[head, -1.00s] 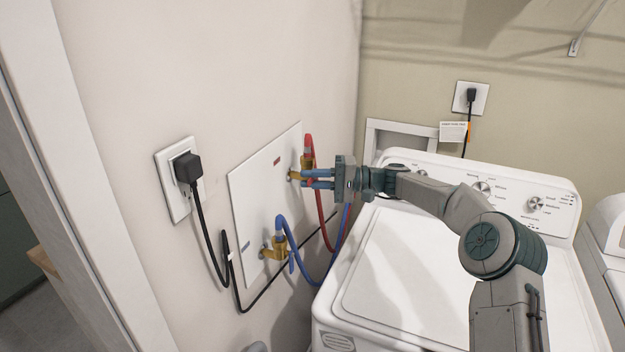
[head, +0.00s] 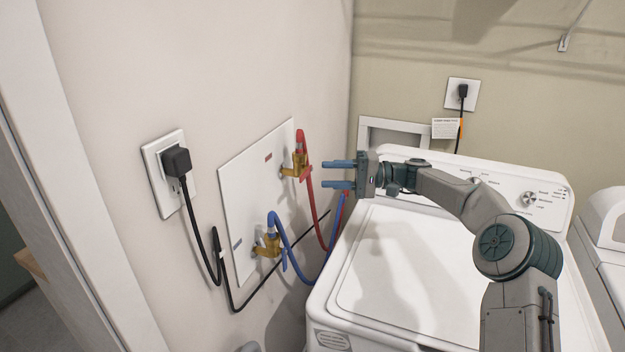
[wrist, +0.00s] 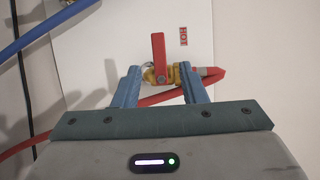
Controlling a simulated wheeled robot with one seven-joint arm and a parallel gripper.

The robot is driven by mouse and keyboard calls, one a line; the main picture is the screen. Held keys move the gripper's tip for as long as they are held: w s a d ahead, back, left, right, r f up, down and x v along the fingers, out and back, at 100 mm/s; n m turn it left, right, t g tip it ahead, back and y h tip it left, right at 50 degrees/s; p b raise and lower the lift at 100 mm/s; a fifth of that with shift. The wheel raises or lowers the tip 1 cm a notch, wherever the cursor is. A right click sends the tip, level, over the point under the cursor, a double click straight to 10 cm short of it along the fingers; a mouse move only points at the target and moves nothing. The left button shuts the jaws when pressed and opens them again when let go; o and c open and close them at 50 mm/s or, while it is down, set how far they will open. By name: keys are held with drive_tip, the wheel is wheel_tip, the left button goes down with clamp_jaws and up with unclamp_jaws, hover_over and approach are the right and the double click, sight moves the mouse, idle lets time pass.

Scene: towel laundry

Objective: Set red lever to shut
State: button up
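The red lever (wrist: 159,57) sits on the brass hot valve (wrist: 160,76) in the wrist view, beside the HOT label. There it lies crosswise to the valve body, its free end toward the top of the picture. In the head view the brass valve (head: 297,166) is on the upper part of the white wall panel, with the red lever (head: 306,172) small at its front. My gripper (head: 325,174) is open and empty, its blue fingertips to the right of the valve with a gap. In the wrist view the fingertips (wrist: 158,78) flank the valve.
A blue-hosed brass valve (head: 267,244) is lower on the white panel (head: 243,190). Red and blue hoses hang below my gripper. A black plug and cord (head: 178,162) are at left. The white washer (head: 400,270) stands below my arm.

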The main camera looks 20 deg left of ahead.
drive_tip(key=v, duration=0.7)
drive_tip(key=shift+b, duration=0.45)
drive_tip(key=shift+s+a, duration=0.1)
drive_tip(key=shift+a, duration=0.05)
drive_tip(key=s+f+t+h, duration=0.2)
drive_tip(key=s+h, duration=0.5)
drive_tip(key=s, duration=0.4)
drive_tip(key=s+d+f+m+t+h, duration=0.1)
drive_tip(key=s+d+f+t+h, duration=0.1)
drive_tip(key=s+d, duration=0.7)
drive_tip(key=s+d+f+m+t+h, duration=0.1)
drive_tip(key=s+d+h, duration=0.3)
drive_tip(key=s+d, duration=0.4)
drive_tip(key=s+d+f+m+t+h, duration=0.1)
drive_tip(key=s+d+f+t+h, duration=0.2)
drive_tip(key=s+d, duration=0.6)
drive_tip(key=shift+s+d+f+t+h, duration=0.35)
drive_tip(key=shift+s+h, duration=0.15)
drive_tip(key=shift+h, duration=0.1)
